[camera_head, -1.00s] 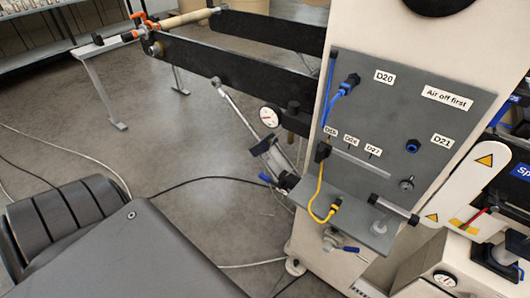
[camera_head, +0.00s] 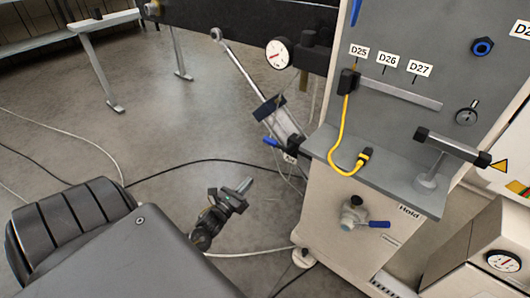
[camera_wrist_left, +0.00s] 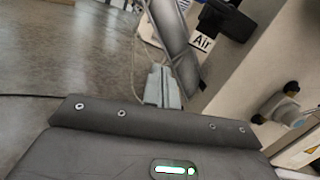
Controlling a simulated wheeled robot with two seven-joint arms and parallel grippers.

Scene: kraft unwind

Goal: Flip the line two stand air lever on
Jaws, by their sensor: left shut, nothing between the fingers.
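A blue lever (camera_head: 271,142) sticks out at the foot of the silver air cylinder (camera_head: 287,125), left of the grey panel stand. A second blue lever (camera_head: 379,224) sits on a valve low on the stand's front, under a label reading Hold. My left gripper (camera_head: 247,185) is shut and empty, in the air below and left of the cylinder, apart from both levers. In the left wrist view its closed fingers (camera_wrist_left: 164,86) point toward the cylinder (camera_wrist_left: 174,35) and a white label reading Air (camera_wrist_left: 203,42). My right gripper is out of view.
The grey panel (camera_head: 400,60) carries labels D25, D26 and D27, and a yellow cable (camera_head: 340,150) loops above its shelf (camera_head: 385,180). Open floor (camera_head: 190,130) lies left of the stand, crossed by cables.

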